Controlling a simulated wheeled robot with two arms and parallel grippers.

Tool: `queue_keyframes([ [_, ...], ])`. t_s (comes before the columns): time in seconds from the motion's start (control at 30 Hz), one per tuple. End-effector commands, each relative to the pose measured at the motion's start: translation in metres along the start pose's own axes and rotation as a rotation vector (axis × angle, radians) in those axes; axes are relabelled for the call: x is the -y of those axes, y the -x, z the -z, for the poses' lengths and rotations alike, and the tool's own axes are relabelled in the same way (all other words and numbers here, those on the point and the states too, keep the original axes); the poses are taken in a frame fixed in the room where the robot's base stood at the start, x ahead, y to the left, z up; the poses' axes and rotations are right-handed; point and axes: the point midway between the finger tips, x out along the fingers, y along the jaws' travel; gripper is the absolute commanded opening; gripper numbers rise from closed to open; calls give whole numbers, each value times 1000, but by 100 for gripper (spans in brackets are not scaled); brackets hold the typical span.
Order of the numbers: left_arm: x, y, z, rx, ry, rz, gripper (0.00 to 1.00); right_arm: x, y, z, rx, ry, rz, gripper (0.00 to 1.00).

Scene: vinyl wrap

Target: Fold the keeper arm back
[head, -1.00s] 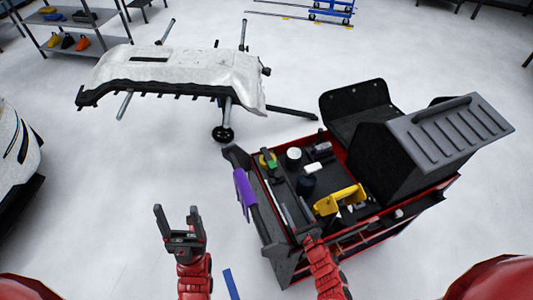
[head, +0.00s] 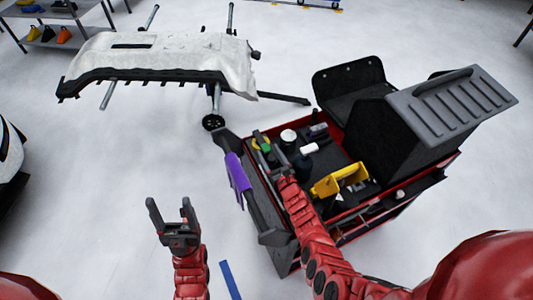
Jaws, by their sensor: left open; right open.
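A tool cart (head: 345,240) with a red rim stands right of centre. I cannot tell for sure which part is the keeper arm; a dark grey bar (head: 258,212) runs along the cart's left side, and a purple item (head: 237,175) hangs there. My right gripper (head: 279,158) is open over the left part of the cart's top, beside the small items. Its fingers are small and dark against the tray, and whether they touch anything is unclear. My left gripper (head: 171,208) is open and empty above the floor, left of the cart.
A yellow holder (head: 340,180), a white-topped jar (head: 289,136) and a green and yellow item (head: 260,141) sit in the cart. A large grey lid (head: 455,100) rises at its right. A white bumper (head: 160,58) rests on a stand behind.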

Motion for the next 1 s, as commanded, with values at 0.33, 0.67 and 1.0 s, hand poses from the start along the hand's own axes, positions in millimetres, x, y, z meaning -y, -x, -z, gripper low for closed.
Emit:
queue_keyframes([
  [0.33,-1,16,-3,0,0,0,69,0,-24,0,1,0,0,70],
  [0.67,-1,15,-3,0,0,0,69,0,-24,-1,1,0,0,43],
  [1.0,-1,15,-3,0,0,0,69,1,-24,-1,1,1,1,0],
])
